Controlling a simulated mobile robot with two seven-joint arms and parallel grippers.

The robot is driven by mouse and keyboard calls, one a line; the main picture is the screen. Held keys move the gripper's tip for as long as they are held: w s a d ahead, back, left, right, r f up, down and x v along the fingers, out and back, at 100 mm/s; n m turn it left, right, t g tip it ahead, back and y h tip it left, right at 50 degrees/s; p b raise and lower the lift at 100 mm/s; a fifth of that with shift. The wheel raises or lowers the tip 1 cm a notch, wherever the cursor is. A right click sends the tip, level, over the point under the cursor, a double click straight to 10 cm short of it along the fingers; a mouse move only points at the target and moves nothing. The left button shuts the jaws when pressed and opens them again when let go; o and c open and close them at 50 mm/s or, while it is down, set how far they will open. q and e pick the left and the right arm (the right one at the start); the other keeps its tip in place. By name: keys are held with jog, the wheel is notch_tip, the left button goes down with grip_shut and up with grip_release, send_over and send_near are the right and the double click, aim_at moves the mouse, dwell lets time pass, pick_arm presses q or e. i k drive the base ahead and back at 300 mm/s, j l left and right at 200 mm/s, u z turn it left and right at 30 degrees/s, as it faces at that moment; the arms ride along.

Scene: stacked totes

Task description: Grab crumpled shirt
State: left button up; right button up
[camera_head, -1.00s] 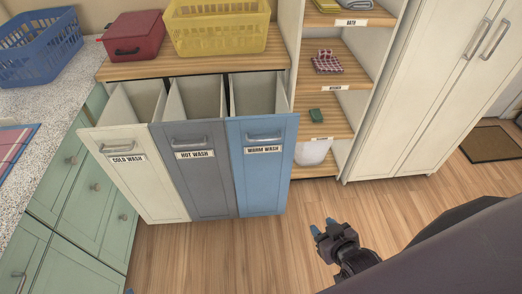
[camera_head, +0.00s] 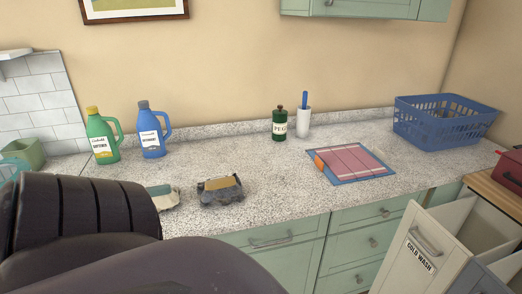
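A dark grey crumpled bundle (camera_head: 222,197) with a tan patch on top lies on the speckled counter, left of the middle. A pale crumpled bundle with a teal patch (camera_head: 165,197) lies just left of it, partly hidden by my dark arm at lower left. Both look like crumpled cloth; I cannot tell which is the shirt. Neither of my grippers shows now. My arm fills the lower left and hides the counter's front there.
Green (camera_head: 103,140) and blue (camera_head: 151,137) detergent bottles stand behind the bundles. A peg jar (camera_head: 279,126), a white holder (camera_head: 303,124), a pink-and-blue flat cloth (camera_head: 350,163) and a blue basket (camera_head: 440,132) stand further right. A tilted-out cold wash bin (camera_head: 412,262) projects at lower right.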

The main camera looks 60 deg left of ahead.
aim_at(165, 197)
jog(key=u, duration=2.7)
jog(key=j+z, duration=0.2)
jog(key=j, duration=1.35)
jog(key=i, duration=0.05)
